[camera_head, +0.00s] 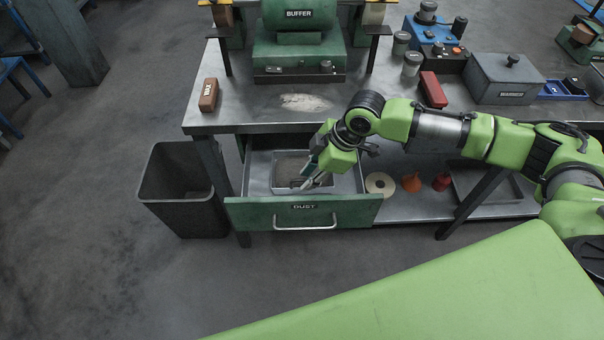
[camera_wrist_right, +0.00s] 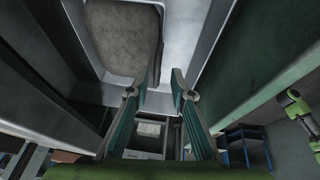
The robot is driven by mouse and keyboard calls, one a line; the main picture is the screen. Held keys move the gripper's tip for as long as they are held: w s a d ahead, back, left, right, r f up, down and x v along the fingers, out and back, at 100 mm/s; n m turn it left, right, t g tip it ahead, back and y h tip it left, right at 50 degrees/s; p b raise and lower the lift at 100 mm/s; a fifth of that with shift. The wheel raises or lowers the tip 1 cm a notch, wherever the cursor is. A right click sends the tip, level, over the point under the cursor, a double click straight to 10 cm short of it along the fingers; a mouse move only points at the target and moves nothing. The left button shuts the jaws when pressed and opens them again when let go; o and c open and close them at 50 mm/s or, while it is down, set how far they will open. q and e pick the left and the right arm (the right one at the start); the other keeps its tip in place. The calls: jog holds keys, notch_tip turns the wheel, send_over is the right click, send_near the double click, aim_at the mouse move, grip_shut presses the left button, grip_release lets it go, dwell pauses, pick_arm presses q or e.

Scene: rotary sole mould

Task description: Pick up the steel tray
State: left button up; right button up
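A steel tray (camera_head: 283,188) with grey dust in it sits in the open drawer marked DUST (camera_head: 250,213). It also shows in the right wrist view (camera_wrist_right: 185,32), with the dust at the upper left. My right gripper (camera_head: 312,182) reaches down into the drawer at the tray's front right part. In the right wrist view its two fingers (camera_wrist_right: 166,78) stand apart, near the tray's edge, with no clear grip on it. I cannot tell whether they touch the tray; the arm hides part of it. My left gripper is not in view.
A black bin (camera_head: 180,205) stands left of the drawer. The bench (camera_head: 240,112) above carries a brown block (camera_head: 209,94), the buffer (camera_head: 298,45), a red box (camera_head: 433,90) and a grey lidded box (camera_head: 503,78). A roll, small coloured items and another shallow tray lie on the lower shelf.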

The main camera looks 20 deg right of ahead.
jog(key=x, duration=0.6)
jog(key=shift+a+f, duration=0.15)
jog(key=shift+f, duration=0.15)
grip_shut()
